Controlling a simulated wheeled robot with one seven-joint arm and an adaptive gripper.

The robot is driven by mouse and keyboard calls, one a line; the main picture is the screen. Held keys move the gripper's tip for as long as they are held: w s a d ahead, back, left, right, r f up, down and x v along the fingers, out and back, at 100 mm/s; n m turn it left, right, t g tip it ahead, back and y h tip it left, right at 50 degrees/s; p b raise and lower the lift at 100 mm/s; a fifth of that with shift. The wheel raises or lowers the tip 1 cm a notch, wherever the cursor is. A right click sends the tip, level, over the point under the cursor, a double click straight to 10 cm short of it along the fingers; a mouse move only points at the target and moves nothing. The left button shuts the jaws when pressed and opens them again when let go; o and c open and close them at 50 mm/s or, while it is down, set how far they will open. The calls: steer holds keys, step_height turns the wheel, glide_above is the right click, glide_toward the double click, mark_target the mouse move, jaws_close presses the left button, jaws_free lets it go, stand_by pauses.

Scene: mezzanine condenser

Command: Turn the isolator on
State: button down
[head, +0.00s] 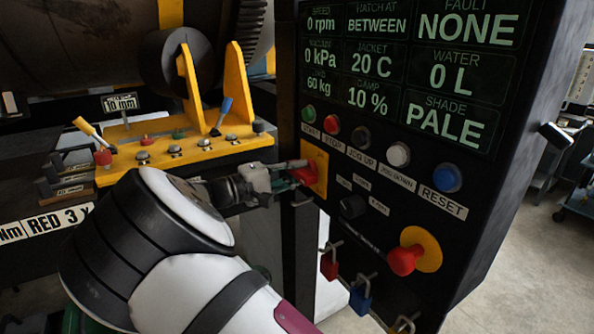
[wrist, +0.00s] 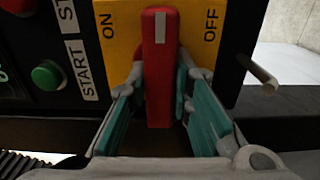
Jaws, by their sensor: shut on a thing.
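The isolator is a yellow plate (head: 318,165) with a red handle (head: 304,174) on the left edge of the black control panel. In the wrist view its yellow plate (wrist: 120,50) carries ON at left and OFF at right. The red handle (wrist: 159,70) stands upright there, its white mark between the two words. My gripper (head: 285,177) reaches the handle from the left. In the wrist view my gripper (wrist: 162,95) has one teal-padded finger on each side of the handle and is shut on it. The fingers partly hide the handle's sides.
A green START button (wrist: 47,75) sits beside the isolator plate. A metal pin (wrist: 258,70) juts out on the other side. A red emergency knob (head: 405,260), a black selector (head: 353,206) and hanging padlocks (head: 329,265) are close by. A yellow bracket (head: 190,145) stands left.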

steer(key=n, duration=0.4)
steer(key=shift+f+n, duration=0.2)
steer(key=shift+n, duration=0.1)
steer(key=n, duration=0.4)
steer(key=shift+s+f, duration=0.1)
steer(key=shift+n, duration=0.3)
steer(key=c, duration=1.4)
jaws_free()
steer(key=shift+c, duration=0.2)
steer(key=shift+s+a, duration=0.1)
steer(key=v, duration=1.1)
steer(key=shift+s+a, duration=0.25)
steer(key=shift+a, duration=0.05)
steer(key=shift+a, duration=0.1)
